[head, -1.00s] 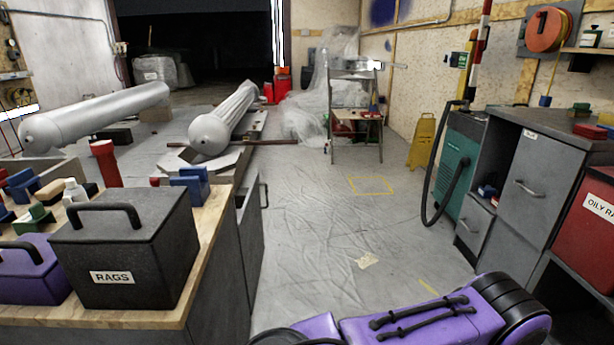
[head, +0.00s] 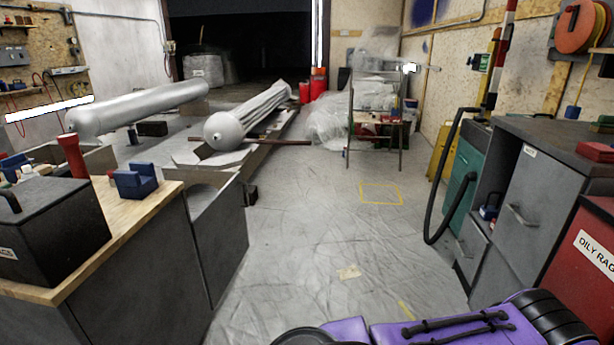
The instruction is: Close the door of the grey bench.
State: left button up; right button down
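The grey bench (head: 140,275) with a light wooden top stands at the left in the head view. Its grey door (head: 222,240) stands out from the bench's right side at its far end and looks open. A dark handle (head: 250,195) shows at the door's outer edge. The inside of the bench is hidden from this angle. Neither of my grippers is in view. A purple and black part of my own body shows along the bottom edge.
A black box (head: 55,235), a blue block (head: 135,180) and a red flashlight-like object (head: 73,155) stand on the bench. Grey cabinets (head: 530,200) and a red bin (head: 585,265) line the right. The sheeted floor (head: 310,270) between is clear.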

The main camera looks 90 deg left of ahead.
aim_at(220, 230)
jog(key=u, duration=2.5)
jog(key=i, duration=3.05)
jog(key=u, duration=2.45)
